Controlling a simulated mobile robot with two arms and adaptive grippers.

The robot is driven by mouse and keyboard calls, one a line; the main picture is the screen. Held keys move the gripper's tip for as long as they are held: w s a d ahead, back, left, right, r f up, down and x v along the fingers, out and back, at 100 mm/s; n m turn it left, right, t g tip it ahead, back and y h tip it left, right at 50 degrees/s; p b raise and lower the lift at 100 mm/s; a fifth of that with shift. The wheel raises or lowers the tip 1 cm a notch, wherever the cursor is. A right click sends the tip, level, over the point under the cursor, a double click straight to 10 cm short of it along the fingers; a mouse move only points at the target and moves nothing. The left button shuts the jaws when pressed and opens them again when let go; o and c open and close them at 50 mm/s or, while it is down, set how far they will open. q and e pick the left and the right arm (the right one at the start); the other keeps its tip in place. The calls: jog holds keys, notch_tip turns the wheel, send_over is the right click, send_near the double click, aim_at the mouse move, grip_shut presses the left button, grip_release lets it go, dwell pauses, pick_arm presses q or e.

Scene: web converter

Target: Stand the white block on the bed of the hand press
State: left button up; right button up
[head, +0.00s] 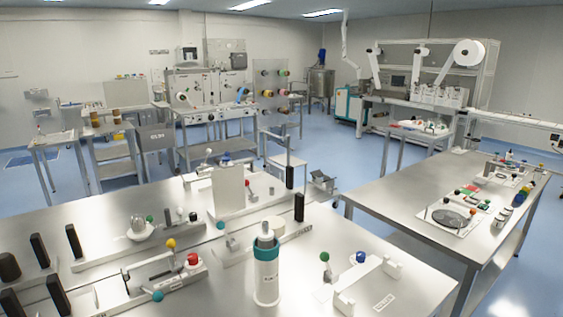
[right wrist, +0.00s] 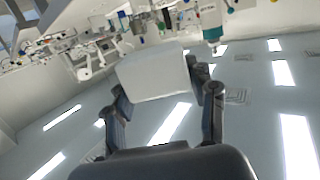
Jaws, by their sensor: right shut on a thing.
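The white block (right wrist: 152,74) is in the right wrist view, between the two dark fingers of my right gripper (right wrist: 160,82). The gripper is shut on it. The block is pale and box-shaped, with one broad face toward the camera. Neither gripper shows in the head view. Several fixtures with levers and coloured knobs stand on the near bench; one is a low fixture with yellow, red and teal knobs (head: 152,280). I cannot tell for certain which is the hand press.
On the near steel bench (head: 400,305) stand a white bottle with a teal collar (head: 266,280), a pale upright plate (head: 228,188), black posts (head: 299,207) and a fixture with green and blue knobs (head: 350,278). Another bench (head: 400,200) is to the right.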

jog(key=d, duration=0.1)
jog(key=d+h, duration=0.1)
jog(key=d+m, duration=0.1)
jog(key=shift+s+f+b, duration=0.25)
jog(key=shift+s+b, duration=0.1)
jog(key=shift+s, duration=0.05)
jog(key=shift+w+a+r, duration=0.1)
jog(key=shift+a+r, duration=0.05)
jog(key=shift+a, duration=0.05)
pick_arm(q)
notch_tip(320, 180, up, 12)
jog(key=p, duration=1.3)
pick_arm(e)
jog(key=s+a+r+n+g+y, duration=0.1)
jog(key=s+a+n+g+y, duration=0.2)
jog(key=a, duration=1.5)
jog(key=n+y, duration=0.4)
jog(key=y, duration=0.2)
jog(key=shift+a, duration=0.4)
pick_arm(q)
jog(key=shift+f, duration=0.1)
